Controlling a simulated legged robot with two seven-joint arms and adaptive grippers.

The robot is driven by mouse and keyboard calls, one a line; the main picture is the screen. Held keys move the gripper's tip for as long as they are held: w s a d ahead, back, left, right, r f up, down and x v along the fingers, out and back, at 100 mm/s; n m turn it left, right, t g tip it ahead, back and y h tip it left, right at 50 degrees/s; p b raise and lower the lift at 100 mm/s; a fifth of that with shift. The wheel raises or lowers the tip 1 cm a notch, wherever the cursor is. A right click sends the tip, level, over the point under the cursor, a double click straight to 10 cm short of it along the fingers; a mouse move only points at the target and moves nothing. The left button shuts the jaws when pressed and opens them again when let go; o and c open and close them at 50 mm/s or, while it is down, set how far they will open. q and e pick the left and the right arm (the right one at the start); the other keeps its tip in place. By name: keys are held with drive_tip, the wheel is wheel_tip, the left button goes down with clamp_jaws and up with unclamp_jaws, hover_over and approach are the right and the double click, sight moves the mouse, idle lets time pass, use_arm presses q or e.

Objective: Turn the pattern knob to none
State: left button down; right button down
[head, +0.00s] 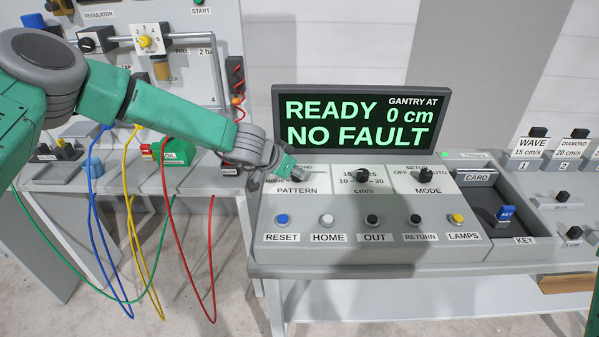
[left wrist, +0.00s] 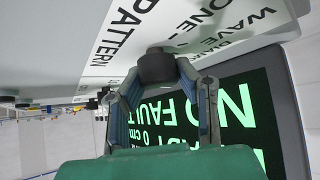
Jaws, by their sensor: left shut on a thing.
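The pattern knob shows in the left wrist view as a dark round knob (left wrist: 157,66) on the white label plate (left wrist: 185,25) with PATTERN, NONE and WAVE. My left gripper (left wrist: 160,88) has its two fingers on either side of the knob and is shut on it. In the head view, my left gripper (head: 287,170) reaches from the left to the panel above the PATTERN label (head: 297,190). It hides most of the knob there. The NONE mark (head: 271,181) is just left of the gripper. I cannot tell which mark the knob points to.
The speed knob (head: 362,175) and mode knob (head: 426,180) sit to the right. A row of buttons (head: 327,221) lies in front. The screen (head: 361,120) behind reads READY, NO FAULT, gantry at 0 cm. Hanging hoses (head: 150,240) are at left.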

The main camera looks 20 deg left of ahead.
use_arm(q)
drive_tip(key=shift+w+a+r, duration=0.1)
drive_tip(key=shift+w+r, duration=0.15)
drive_tip(key=shift+r, duration=0.1)
